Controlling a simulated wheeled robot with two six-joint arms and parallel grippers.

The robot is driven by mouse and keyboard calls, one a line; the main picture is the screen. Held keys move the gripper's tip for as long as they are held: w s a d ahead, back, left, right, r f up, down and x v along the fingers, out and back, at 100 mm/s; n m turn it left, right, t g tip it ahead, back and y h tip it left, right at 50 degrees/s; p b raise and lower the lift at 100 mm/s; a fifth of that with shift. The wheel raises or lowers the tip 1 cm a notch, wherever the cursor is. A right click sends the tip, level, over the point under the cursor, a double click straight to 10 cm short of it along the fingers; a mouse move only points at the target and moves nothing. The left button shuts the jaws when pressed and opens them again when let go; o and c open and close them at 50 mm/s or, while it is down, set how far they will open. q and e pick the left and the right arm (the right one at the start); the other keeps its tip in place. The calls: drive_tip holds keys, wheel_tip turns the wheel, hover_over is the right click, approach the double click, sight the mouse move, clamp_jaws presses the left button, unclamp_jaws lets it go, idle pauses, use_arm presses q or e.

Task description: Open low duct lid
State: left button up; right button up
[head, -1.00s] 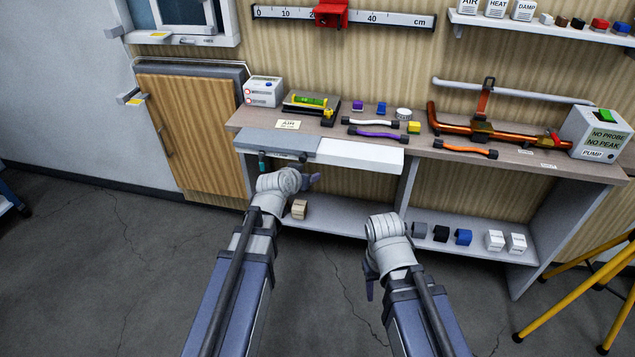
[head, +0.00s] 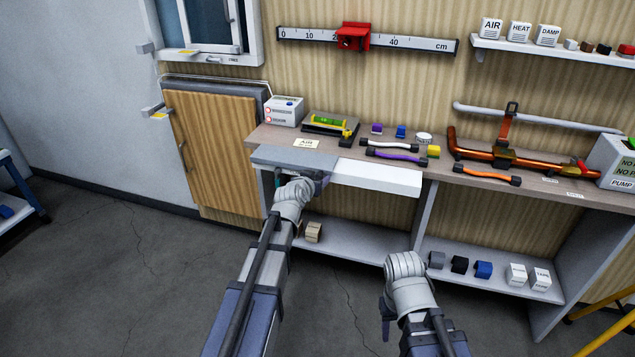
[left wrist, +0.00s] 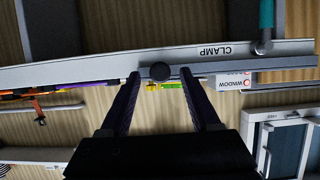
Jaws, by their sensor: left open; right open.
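No part in view is marked as the low duct lid; a tall wooden panel (head: 213,150) with a slim handle, left of the bench, may be it, but I cannot tell. My left gripper (head: 318,183) is at the front of a grey drawer-like part (head: 293,157) under the bench top. In the left wrist view, a long grey edge labelled CLAMP (left wrist: 210,50) crosses the picture. A dark round knob (left wrist: 160,71) on it lies between the open fingertips; contact is unclear. My right gripper (head: 385,312) is open and low before the bench, mostly hidden by its wrist.
A white drawer-like front (head: 378,178) juts out beside the grey one. The bench top (head: 345,152) carries a level, handles and an orange pipe. Several small blocks stand on the lower shelf (head: 345,243). A teal handle (left wrist: 266,20) shows near the CLAMP edge.

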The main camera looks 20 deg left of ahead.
use_arm(q)
drive_tip(key=shift+w+f, duration=0.25)
drive_tip(key=shift+w, duration=0.35)
clamp_jaws()
idle(1.0)
